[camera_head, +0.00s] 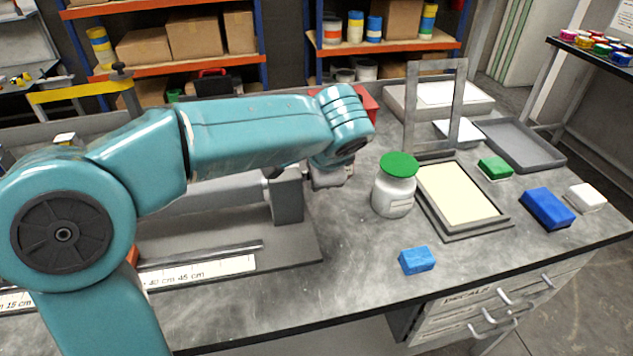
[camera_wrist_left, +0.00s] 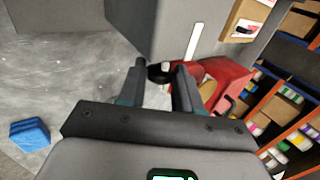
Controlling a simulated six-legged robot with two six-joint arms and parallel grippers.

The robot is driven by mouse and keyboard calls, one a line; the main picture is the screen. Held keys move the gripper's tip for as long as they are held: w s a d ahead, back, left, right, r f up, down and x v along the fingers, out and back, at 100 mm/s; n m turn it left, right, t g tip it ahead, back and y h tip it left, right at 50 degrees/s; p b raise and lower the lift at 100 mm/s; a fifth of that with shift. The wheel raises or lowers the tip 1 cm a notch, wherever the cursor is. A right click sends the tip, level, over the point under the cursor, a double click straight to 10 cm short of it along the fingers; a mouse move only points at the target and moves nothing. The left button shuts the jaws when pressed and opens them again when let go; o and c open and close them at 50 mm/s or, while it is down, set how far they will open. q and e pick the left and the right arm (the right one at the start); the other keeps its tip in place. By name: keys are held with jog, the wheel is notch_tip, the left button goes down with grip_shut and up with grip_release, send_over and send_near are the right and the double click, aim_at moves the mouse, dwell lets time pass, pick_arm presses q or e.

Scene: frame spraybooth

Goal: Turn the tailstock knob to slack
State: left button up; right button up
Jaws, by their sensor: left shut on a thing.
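The tailstock (camera_head: 288,197) is a grey upright block at the right end of the long grey fixture on the bench. In the left wrist view the tailstock (camera_wrist_left: 180,25) fills the top middle and bears a white stripe. The tailstock knob (camera_wrist_left: 157,76) is small and black with a pale mark, and sits between my fingers. My left gripper (camera_wrist_left: 160,70) is shut on the knob, one finger on each side. In the head view my left arm crosses from the left and largely hides the gripper and the knob. My right gripper is in neither view.
A jar with a green lid (camera_head: 393,190) stands just right of the tailstock. A framed screen (camera_head: 473,232) and a blue block (camera_head: 416,260) lie farther right. A red bin (camera_wrist_left: 232,85) is close behind the gripper.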

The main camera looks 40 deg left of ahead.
pick_arm(q)
jog(key=shift+d, duration=0.1)
dwell(0.5)
jog(key=o, duration=1)
jog(key=shift+w, duration=0.15)
jog(key=shift+o, duration=0.2)
jog(key=shift+r, duration=0.15)
jog(key=p+v, duration=0.2)
jog(key=v, duration=1.4)
jog(key=shift+s+d, duration=0.25)
